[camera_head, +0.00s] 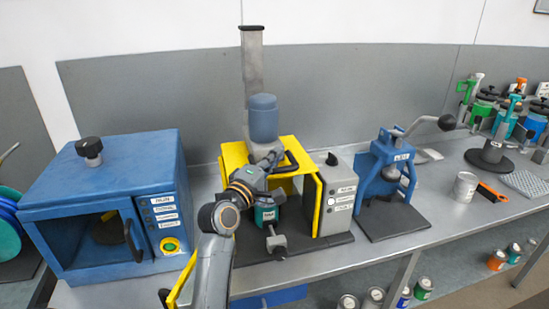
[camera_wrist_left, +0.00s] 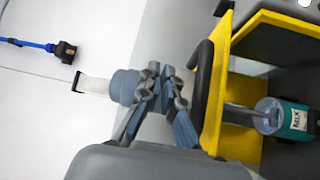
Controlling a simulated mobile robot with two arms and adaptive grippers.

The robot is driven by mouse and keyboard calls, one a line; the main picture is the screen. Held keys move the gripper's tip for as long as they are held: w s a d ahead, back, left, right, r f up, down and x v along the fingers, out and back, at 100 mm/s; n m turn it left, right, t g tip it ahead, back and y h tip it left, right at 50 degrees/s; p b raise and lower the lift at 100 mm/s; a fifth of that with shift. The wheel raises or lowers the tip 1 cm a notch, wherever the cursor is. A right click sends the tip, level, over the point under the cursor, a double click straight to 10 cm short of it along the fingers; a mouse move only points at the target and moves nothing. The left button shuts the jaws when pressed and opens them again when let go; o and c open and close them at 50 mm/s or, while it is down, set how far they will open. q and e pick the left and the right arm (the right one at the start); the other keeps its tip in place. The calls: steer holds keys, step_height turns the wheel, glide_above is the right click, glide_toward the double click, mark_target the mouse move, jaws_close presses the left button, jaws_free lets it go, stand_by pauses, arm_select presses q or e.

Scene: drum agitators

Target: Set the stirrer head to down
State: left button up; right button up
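The stirrer has a blue-grey motor head (camera_head: 263,118) on a tall grey column (camera_head: 252,62), above a yellow guard (camera_head: 234,157). A black curved handle (camera_head: 291,161) is on the guard; it shows in the left wrist view (camera_wrist_left: 202,80). A teal can (camera_head: 265,213) stands under the guard, partly hidden by my arm. In the wrist view, a grey shaft reaches to the can's (camera_wrist_left: 291,120) top. My left gripper (camera_head: 270,157) is in front of the motor head, beside the handle. In the wrist view its fingertips (camera_wrist_left: 162,70) are close together, with nothing visible between them.
A blue oven-like box (camera_head: 110,175) stands at left. A control box (camera_head: 336,192) with a black knob adjoins the guard on the right. A blue lever press (camera_head: 388,178), a metal can (camera_head: 465,187) and clamped cans stand farther right. The bench front has little free room.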

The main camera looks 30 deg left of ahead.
arm_select(q)
steer(key=shift+o, duration=1.2)
steer(key=s+f, duration=0.1)
steer(key=s, duration=1.1)
steer(key=shift+d+f, duration=0.25)
steer(key=shift+d, duration=0.2)
